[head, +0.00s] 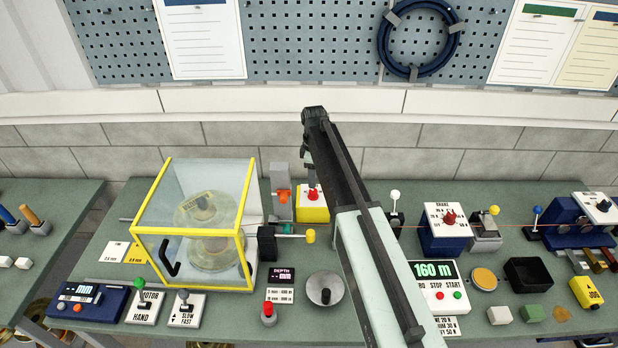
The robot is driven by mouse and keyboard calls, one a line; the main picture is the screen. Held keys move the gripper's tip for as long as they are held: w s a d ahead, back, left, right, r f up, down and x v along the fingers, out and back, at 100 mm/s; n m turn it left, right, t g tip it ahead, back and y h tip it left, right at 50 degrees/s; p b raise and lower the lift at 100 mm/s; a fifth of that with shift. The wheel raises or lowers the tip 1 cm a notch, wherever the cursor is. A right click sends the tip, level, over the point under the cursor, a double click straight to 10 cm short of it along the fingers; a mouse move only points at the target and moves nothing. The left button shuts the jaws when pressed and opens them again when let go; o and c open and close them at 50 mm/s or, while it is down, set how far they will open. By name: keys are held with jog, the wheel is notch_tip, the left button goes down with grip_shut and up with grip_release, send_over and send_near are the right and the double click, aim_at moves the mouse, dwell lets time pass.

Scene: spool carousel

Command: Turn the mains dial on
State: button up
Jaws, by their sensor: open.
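No label reading "mains" can be made out. A yellow box (314,213) with a white top plate and a red knob (312,194) stands at the back of the bench, and it may carry the mains dial. My arm reaches over the bench from the lower right. My gripper (311,177) points down just above the red knob, small and partly hidden by the arm. It is open, with nothing seen in it. Whether it touches the knob or is around it, I cannot tell.
Left of the yellow box are a grey post with an orange part (283,196) and a yellow-framed clear guard (196,225) over a spool. A blue brake box (446,236) with a red knob stands to the right. Switch plates line the front edge.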

aim_at(313, 190)
jog(key=shift+w+d, duration=0.15)
jog(key=shift+w, duration=0.25)
notch_tip(313, 190, down, 8)
jog(key=b, duration=0.8)
jog(key=shift+r, duration=0.15)
jog(key=shift+a, duration=0.2)
grip_shut()
